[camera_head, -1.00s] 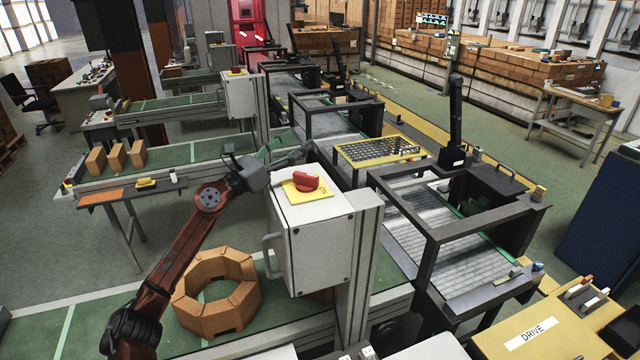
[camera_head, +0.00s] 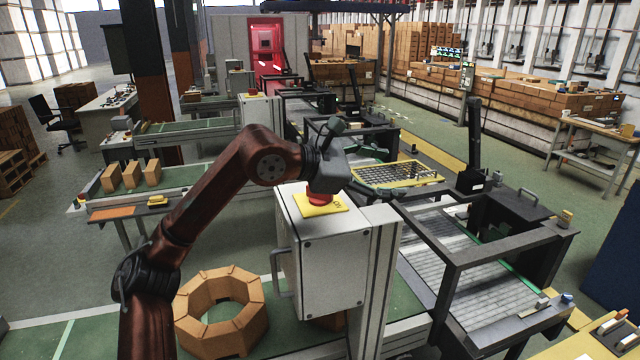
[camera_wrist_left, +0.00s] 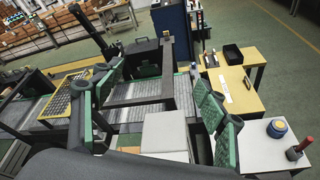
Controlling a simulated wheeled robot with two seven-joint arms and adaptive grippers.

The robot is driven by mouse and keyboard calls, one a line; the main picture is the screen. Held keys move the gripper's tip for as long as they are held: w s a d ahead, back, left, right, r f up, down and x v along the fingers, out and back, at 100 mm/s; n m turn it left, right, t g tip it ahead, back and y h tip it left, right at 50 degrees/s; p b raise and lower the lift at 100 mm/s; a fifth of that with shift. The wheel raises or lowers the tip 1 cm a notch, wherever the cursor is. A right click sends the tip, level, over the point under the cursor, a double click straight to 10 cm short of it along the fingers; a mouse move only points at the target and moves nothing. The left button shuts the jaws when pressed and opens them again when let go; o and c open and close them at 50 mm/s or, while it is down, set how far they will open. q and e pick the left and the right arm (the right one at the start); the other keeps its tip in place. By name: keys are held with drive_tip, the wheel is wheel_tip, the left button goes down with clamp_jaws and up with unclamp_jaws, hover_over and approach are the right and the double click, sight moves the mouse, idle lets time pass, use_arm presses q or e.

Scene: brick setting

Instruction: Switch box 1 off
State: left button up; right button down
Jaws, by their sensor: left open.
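A light grey switch box (camera_head: 330,265) with a side handle stands on a post beside the conveyor. On its top is a yellow plate (camera_head: 334,208) with a red rotary knob (camera_head: 320,199). I cannot read a box number. My left gripper (camera_head: 335,158) is right above the knob in the head view and hides its upper part. I cannot tell whether it touches the knob. The wrist view shows the left gripper (camera_wrist_left: 152,112) open, its green-padded fingers wide apart with nothing between them. The knob is not visible there. My right gripper is not in view.
A ring of tan bricks (camera_head: 222,309) lies on the green conveyor left of the box. A dark machine frame (camera_head: 450,270) stands close to its right. Another box (camera_head: 256,112) with a yellow and red top stands farther back. Tan bricks (camera_head: 131,174) stand on another conveyor.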

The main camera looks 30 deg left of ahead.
use_arm(q)
drive_tip(key=s+a+n+g+y+p, duration=0.1)
drive_tip(key=s+a+n+y, duration=0.1)
drive_tip(key=a+n+y, duration=0.1)
drive_tip(key=s+a+f+n+g+y+p, duration=0.1)
drive_tip(key=s+a+n+y+p, duration=0.1)
drive_tip(key=a+n, duration=0.3)
drive_tip(key=s+a+n+g+y+p, duration=0.1)
drive_tip(key=s+a+n+y+p, duration=0.1)
drive_tip(key=a+n, duration=0.3)
drive_tip(key=shift+s+a+f+y, duration=0.15)
drive_tip(key=shift+s+a+y, duration=0.05)
drive_tip(key=shift+a+y, duration=0.25)
drive_tip(key=shift+s+a+f+y, duration=0.15)
drive_tip(key=shift+a+y, duration=0.15)
drive_tip(key=shift+y, duration=0.15)
drive_tip(key=shift+w+a+f+n, duration=0.15)
drive_tip(key=shift+f+n, duration=0.1)
drive_tip(key=shift+n, duration=0.05)
drive_tip(key=x, duration=0.7)
drive_tip(key=shift+f+p, duration=0.1)
drive_tip(key=shift+p, duration=0.25)
drive_tip(key=shift+c, duration=0.5)
drive_tip(key=c, duration=1.1)
drive_tip(key=shift+o, duration=0.2)
